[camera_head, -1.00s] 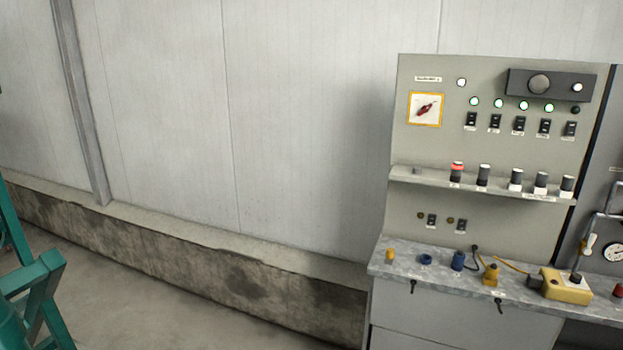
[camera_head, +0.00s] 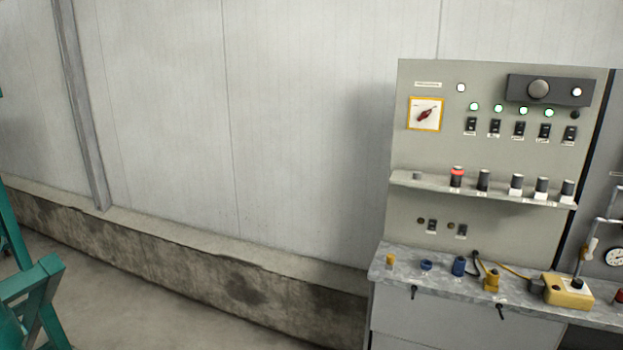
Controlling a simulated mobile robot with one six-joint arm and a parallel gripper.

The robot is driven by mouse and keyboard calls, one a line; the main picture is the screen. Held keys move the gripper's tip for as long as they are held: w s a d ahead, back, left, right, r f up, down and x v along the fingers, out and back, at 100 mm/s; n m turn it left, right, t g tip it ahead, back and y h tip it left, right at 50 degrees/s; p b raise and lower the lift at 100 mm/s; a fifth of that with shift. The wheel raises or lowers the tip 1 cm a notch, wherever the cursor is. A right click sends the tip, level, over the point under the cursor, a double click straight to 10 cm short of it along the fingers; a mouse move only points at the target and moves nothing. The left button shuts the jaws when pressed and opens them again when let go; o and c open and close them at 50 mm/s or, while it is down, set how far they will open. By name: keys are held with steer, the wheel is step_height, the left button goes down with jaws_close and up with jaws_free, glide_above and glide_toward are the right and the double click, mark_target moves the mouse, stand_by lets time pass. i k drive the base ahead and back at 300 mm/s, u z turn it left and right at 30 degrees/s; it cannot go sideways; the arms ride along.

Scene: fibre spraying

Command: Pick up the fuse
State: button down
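No part is plainly marked as the fuse, and I cannot tell which one it is. Several dark cylinders stand upright on the narrow shelf of the grey control panel, among them a red-topped cylinder (camera_head: 457,177) at the left and a black cylinder (camera_head: 484,181) beside it. On the counter below are a small yellow cylinder (camera_head: 390,261), a blue ring (camera_head: 426,265) and a blue cylinder (camera_head: 459,266). My gripper is not in view.
The control panel (camera_head: 424,215) has lit indicators, switches and a red rotary switch (camera_head: 424,114). A yellow control box (camera_head: 568,291) sits on the grey counter (camera_head: 395,277). A green frame (camera_head: 40,292) stands at lower left. The floor (camera_head: 150,315) between is clear.

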mark_target(457, 171)
steer(key=k, duration=0.65)
steer(key=z, duration=0.75)
steer(key=i, duration=2)
steer(key=u, duration=0.5)
